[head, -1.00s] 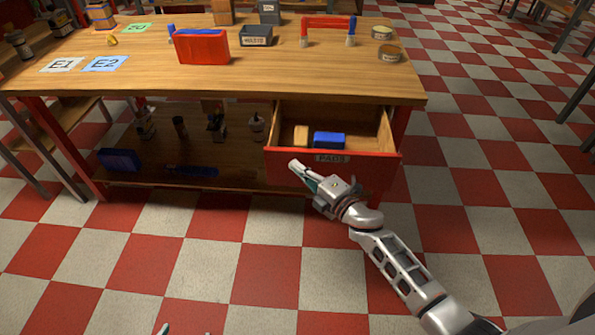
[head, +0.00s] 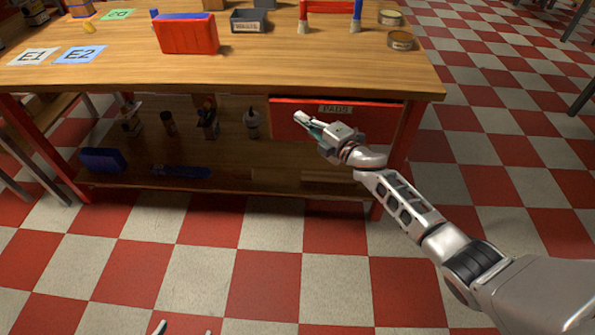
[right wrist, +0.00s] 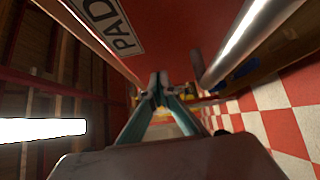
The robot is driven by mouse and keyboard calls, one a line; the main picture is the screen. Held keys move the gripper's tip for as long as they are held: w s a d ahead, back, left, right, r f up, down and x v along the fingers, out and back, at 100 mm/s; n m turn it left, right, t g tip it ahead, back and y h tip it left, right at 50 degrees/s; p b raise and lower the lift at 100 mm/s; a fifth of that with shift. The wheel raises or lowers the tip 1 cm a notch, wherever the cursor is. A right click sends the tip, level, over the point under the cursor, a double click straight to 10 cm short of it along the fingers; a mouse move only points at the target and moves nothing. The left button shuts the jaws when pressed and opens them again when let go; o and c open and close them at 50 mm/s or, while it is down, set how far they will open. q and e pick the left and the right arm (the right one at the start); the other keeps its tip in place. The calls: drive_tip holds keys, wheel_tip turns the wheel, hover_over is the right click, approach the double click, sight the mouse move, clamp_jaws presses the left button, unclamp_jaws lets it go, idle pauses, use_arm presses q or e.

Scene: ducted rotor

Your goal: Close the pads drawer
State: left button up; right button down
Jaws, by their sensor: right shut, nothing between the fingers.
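The pads drawer (head: 375,121) is a red front with a pale label, under the right end of the workbench top. It looks shut: no interior shows, and its front sits close under the top's edge. Its label (right wrist: 108,22) shows large in the right wrist view. My right gripper (head: 302,118) is shut and empty, with its fingertips at the left part of the drawer front. I cannot tell whether they touch it. In the right wrist view its fingertips (right wrist: 158,85) are together near the red face. My left gripper (head: 184,331) shows only two separated fingertips at the bottom edge.
The wooden workbench top (head: 270,65) holds a red box (head: 187,35), a grey bin (head: 249,21) and round tins (head: 401,40). A lower shelf (head: 225,182) with several objects lies beneath. The checkered floor in front is clear.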

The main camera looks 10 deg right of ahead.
drive_tip(key=shift+w+d+r, duration=0.25)
drive_tip(key=shift+w+d, duration=0.1)
drive_tip(key=shift+w, duration=0.35)
